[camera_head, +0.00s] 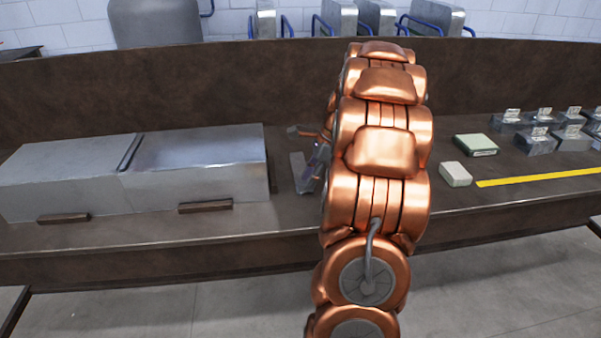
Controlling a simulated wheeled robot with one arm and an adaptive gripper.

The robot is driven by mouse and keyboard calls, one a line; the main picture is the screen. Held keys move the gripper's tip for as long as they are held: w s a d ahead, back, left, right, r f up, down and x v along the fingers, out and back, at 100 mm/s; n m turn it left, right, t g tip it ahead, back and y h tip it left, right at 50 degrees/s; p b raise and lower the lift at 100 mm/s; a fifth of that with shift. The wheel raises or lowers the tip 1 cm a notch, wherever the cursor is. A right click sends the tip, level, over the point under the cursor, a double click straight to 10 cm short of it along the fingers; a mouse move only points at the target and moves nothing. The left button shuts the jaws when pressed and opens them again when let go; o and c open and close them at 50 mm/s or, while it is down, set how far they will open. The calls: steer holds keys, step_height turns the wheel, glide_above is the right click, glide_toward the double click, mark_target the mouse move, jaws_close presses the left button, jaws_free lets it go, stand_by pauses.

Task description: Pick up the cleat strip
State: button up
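My copper arm stands in the middle of the view and hides part of the bench behind it. A small dark part beside the arm's left edge seems to be my gripper (314,163); its fingers are mostly hidden, so I cannot tell whether it is open or shut. A thin grey metal piece (299,173) shows right at it, low over the bench. It may be the cleat strip, but it is too small and covered to be sure. I cannot tell whether the gripper touches it.
Two grey sheet-metal boxes with dark handles (196,172) fill the bench's left side. Right of my arm lie a pale block (455,174), a green-topped block (475,145), a yellow strip (540,178) and several tagged metal blocks (535,142). The brown bench (290,224) has a raised back.

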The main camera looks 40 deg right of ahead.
steer(key=shift+x, duration=0.95)
steer(key=shift+s, duration=0.1)
steer(key=shift+c, duration=0.4)
jaws_close()
